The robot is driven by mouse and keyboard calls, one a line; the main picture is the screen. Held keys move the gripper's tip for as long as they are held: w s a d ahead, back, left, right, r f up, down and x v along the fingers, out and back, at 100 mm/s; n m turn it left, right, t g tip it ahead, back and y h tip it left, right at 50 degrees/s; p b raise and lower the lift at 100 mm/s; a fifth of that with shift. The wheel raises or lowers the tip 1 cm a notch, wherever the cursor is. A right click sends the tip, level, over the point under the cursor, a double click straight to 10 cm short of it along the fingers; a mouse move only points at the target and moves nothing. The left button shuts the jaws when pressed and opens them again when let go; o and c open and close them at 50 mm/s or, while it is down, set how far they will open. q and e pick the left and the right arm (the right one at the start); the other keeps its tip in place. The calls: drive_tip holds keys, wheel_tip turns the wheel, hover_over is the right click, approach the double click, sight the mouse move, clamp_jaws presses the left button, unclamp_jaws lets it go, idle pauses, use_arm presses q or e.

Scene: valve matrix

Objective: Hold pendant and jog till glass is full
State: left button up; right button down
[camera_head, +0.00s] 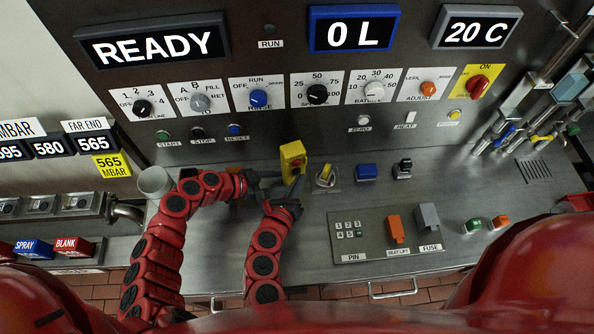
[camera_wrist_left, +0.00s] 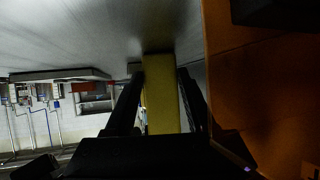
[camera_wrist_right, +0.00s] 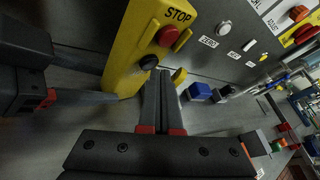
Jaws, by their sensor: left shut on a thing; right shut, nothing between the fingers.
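The yellow pendant (camera_head: 292,158) stands upright above the steel worktop, with a red STOP button (camera_wrist_right: 169,37) and a black button (camera_wrist_right: 149,62) on its face. My left gripper (camera_head: 276,182) is shut on the pendant's lower part; its fingers lie on both sides of the yellow body (camera_wrist_left: 160,95) in the left wrist view. My right gripper (camera_wrist_right: 158,78) is shut and empty, its tips right by the black button; I cannot tell whether they touch it. A pale grey cup-like cylinder (camera_head: 154,181) stands left of my left arm; I cannot tell if it is the glass.
The panel displays read READY (camera_head: 152,46), 0 L (camera_head: 353,30) and 20 C (camera_head: 477,32). A yellow-handled switch (camera_head: 325,176) and a blue block (camera_head: 366,171) sit just right of the pendant. A pin and fuse plate (camera_head: 370,240) lies at front right.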

drive_tip(key=shift+w+a, duration=0.15)
drive_tip(key=shift+w, duration=0.25)
idle(1.4)
drive_tip(key=shift+s, duration=0.1)
idle(1.5)
drive_tip(key=shift+s+d, duration=0.25)
drive_tip(key=shift+s, duration=0.5)
drive_tip(key=shift+s, duration=0.1)
drive_tip(key=shift+s+d, duration=0.25)
drive_tip(key=shift+s, duration=0.5)
drive_tip(key=shift+s+d, duration=0.2)
drive_tip(key=shift+s, duration=0.6)
drive_tip(key=shift+s+d, duration=0.25)
drive_tip(key=shift+s, duration=0.5)
idle(1.2)
